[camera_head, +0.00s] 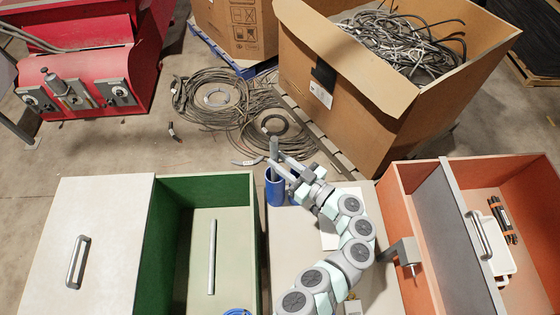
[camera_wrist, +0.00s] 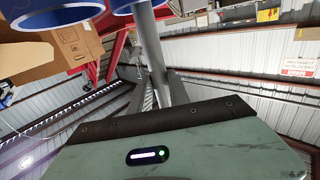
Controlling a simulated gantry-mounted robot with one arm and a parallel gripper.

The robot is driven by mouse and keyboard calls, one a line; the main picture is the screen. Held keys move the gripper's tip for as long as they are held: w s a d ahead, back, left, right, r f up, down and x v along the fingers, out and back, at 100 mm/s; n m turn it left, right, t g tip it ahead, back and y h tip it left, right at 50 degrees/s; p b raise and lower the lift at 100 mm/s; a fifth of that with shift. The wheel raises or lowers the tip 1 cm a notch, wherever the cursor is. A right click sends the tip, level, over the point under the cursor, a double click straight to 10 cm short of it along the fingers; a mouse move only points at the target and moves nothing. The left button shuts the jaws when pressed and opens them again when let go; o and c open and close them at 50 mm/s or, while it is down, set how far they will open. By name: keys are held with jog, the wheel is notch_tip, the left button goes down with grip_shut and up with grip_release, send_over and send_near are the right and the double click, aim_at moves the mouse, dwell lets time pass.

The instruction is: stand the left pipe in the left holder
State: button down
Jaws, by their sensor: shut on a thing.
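A grey pipe (camera_head: 273,149) stands roughly upright in my gripper (camera_head: 284,170), which is shut on it. The pipe also shows in the wrist view (camera_wrist: 151,50), running up between the fingers (camera_wrist: 160,98). The blue left holder (camera_head: 274,190) is right below the gripper in the head view. A second blue holder (camera_head: 294,188) is beside it, partly hidden by my gripper. Both blue rims show at the top of the wrist view, left (camera_wrist: 50,14) and middle (camera_wrist: 122,6). The pipe's lower end is hidden; I cannot tell whether it is inside a holder.
Another grey pipe (camera_head: 212,258) lies in the green-walled bin (camera_head: 200,188) at left. A cardboard box of cables (camera_head: 350,100) and cable coils (camera_head: 215,98) are behind.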

jog(key=c, duration=1.1)
grip_release()
jog(key=shift+c, duration=0.2)
jog(key=shift+d, duration=0.1)
jog(key=b+v, duration=0.1)
jog(key=v, duration=0.9)
jog(key=shift+s+d, duration=0.25)
